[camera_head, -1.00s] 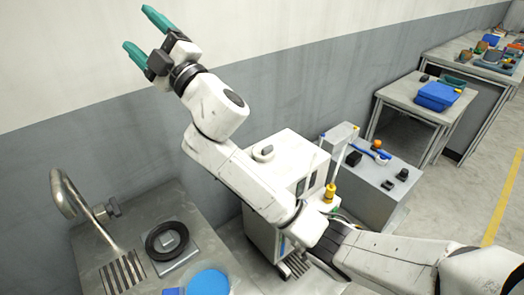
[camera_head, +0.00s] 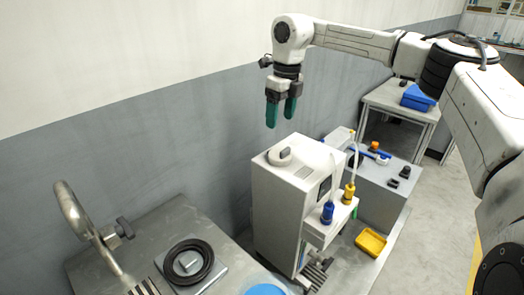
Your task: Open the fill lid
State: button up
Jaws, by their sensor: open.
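A white boxy machine (camera_head: 274,208) stands in the middle of the head view. On its top is a round white fill lid (camera_head: 280,155) with a dark grip across it; the lid looks shut. My gripper (camera_head: 279,124) points down with two green fingers, open and empty. In the picture its fingertips sit just above the lid, apart from it. How far they are from the lid in depth I cannot tell.
Blue (camera_head: 327,212) and yellow (camera_head: 349,193) bottles stand at the machine's front right. A yellow tray (camera_head: 370,243) lies beside it. At lower left, a sink counter carries a tap (camera_head: 82,220) and a black ring (camera_head: 189,262). The wall is close behind.

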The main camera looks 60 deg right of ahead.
aim_at(285, 149)
jog(key=shift+g, duration=0.4)
jog(key=f, duration=0.3)
jog(key=s+f, duration=0.1)
jog(key=f, duration=0.3)
jog(key=d+f, duration=0.1)
jog(key=f, duration=0.2)
jog(key=shift+s+d+f, duration=0.1)
jog(key=shift+s+f, duration=0.1)
jog(key=shift+f, duration=0.05)
jog(key=shift+c, duration=0.2)
grip_shut()
